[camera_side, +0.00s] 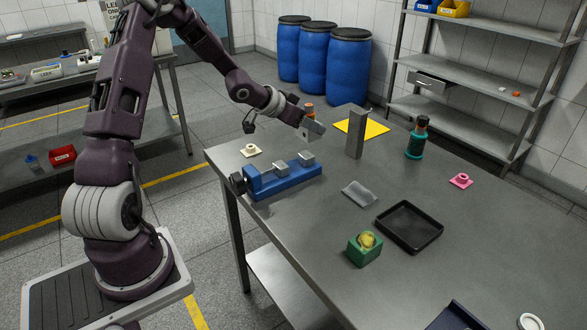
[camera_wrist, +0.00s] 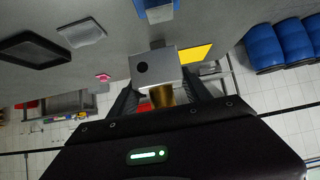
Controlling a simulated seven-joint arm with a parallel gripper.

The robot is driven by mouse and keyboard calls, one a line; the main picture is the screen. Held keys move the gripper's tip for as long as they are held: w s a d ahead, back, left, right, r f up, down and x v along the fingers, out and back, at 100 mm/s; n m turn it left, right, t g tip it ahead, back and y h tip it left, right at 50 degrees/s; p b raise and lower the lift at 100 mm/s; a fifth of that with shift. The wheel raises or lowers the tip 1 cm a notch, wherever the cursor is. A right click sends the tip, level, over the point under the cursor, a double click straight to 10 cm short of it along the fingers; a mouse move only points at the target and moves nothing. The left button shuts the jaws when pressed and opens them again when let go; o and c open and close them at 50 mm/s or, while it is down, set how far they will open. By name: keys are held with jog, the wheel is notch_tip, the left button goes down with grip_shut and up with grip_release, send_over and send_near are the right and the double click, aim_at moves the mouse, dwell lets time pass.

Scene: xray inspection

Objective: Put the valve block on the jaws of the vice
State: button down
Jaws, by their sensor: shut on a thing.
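The valve block (camera_wrist: 152,66) is a silver block with a dark round hole and a brass cylinder on it. My gripper (camera_wrist: 160,88) is shut on it, with a black finger on either side. In the side view my gripper (camera_side: 303,121) holds the block (camera_side: 313,129) above the table, behind and right of the vice. The vice (camera_side: 282,181) is blue, with two grey jaws standing apart on top and a dark knob at its left end. A blue part of the vice (camera_wrist: 155,6) shows at the top of the wrist view.
A tall grey post (camera_side: 356,134) stands close right of the held block, by a yellow sheet (camera_side: 374,127). A cream flanged piece (camera_side: 251,150) lies behind the vice. A grey bent plate (camera_side: 359,194), black tray (camera_side: 410,226) and green block (camera_side: 364,250) are nearer.

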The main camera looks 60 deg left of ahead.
aim_at(301, 158)
jog(key=s+f, duration=0.1)
jog(key=f, duration=0.2)
jog(key=s+a+f, duration=0.1)
jog(key=f, duration=0.2)
jog(key=s+a+f, duration=0.1)
jog(key=f, duration=0.3)
jog(key=shift+s, duration=0.15)
jog(key=shift+f, duration=0.15)
jog(key=shift+c, duration=2.4)
grip_release()
jog(key=shift+f, duration=0.1)
